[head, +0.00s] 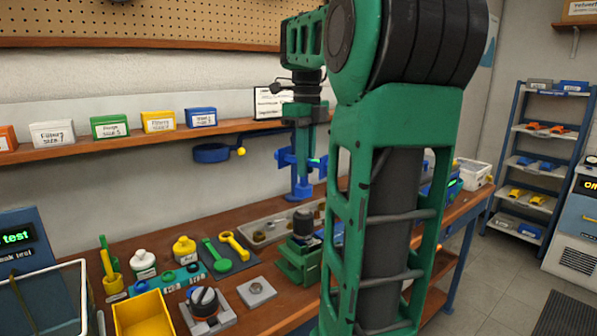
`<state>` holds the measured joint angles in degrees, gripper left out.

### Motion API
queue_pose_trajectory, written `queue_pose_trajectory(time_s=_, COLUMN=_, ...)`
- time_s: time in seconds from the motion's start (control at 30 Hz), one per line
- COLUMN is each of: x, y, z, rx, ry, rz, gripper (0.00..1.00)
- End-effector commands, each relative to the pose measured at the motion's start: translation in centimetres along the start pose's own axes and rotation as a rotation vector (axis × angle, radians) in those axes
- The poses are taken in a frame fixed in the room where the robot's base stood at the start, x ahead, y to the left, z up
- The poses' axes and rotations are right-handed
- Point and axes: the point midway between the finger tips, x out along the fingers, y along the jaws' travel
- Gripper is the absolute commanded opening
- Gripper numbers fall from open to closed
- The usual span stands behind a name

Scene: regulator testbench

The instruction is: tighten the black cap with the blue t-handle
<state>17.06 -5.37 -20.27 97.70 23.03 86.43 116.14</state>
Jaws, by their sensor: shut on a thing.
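My gripper (301,146) is shut on the blue t-handle (303,182), which hangs upright with its shaft pointing down. A black cap (303,220) sits in a green vise-like fixture (299,262) on the bench, just below the tool's lower end in the picture. A small gap shows between the tool and this cap. I cannot tell how well they line up in depth. Another round black piece with a pale bar (204,299) stands on a grey plate at the front. My arm hides the area right of the fixture.
The wooden bench (150,240) holds a yellow bin (145,313), green and yellow wrenches (234,245) on a dark mat, bottles and a grey tray (272,232) behind the fixture. A wall shelf (100,140) carries labelled boxes. A blue ring holder (212,152) hangs below it.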

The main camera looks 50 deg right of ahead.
Motion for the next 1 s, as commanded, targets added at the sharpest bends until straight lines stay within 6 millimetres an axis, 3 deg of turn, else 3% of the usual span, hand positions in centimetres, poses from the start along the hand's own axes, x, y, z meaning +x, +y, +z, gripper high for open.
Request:
queue_pose_trajectory(time_s=0.5, x=-2.4, y=-0.1, z=-0.1, rx=0.002, ry=0.002, rz=-0.003, gripper=0.00)
queue_pose_trajectory(time_s=1.0, x=-2.6, y=0.1, z=-0.1, rx=-0.006, ry=0.000, rz=0.000, gripper=0.00)
